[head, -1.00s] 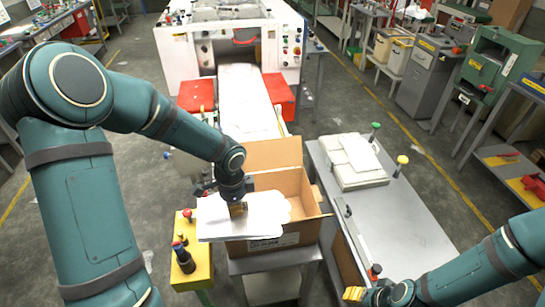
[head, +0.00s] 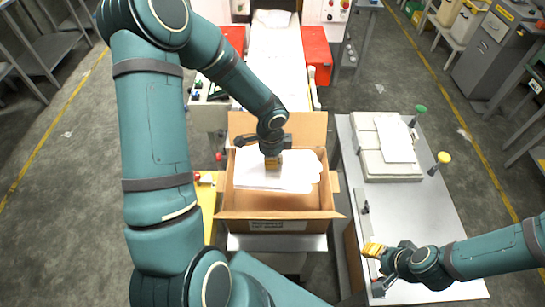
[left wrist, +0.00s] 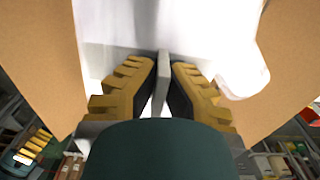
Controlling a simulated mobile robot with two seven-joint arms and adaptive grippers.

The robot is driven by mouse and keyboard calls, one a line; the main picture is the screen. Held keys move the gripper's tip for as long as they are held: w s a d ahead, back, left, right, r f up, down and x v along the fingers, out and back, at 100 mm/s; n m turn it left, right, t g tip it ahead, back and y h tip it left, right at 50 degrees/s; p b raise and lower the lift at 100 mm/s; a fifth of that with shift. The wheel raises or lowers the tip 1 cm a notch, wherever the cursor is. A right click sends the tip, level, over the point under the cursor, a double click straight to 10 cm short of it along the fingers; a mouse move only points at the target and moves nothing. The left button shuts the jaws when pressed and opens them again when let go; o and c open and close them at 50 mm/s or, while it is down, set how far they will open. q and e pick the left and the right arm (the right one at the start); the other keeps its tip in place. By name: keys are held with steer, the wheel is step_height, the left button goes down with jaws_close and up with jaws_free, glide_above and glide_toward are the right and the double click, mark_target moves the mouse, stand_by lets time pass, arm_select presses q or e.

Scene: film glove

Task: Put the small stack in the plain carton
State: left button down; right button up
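The small stack (head: 297,170) is a few white, glove-shaped sheets. My left gripper (head: 273,161) is shut on its near part and holds it over the open plain carton (head: 275,213), inside the outline of its walls. In the left wrist view the two yellow fingers (left wrist: 163,85) pinch a thin white edge, with the white stack (left wrist: 235,45) beyond and brown cardboard (left wrist: 40,60) on both sides. I cannot tell whether the stack touches the carton floor. My right gripper (head: 374,250) is over the grey table's near left part, away from the carton; its finger gap is unclear.
The grey table (head: 415,215) at the right bears a pale block with white sheets (head: 396,140) and green and yellow knobs. A yellow stand (head: 207,205) is left of the carton. A white conveyor with red sides (head: 316,65) lies behind.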

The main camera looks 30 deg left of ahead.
arm_select(q)
steer(key=shift+a, duration=0.1)
steer(key=shift+f+b, duration=2.4)
steer(key=shift+f, duration=0.1)
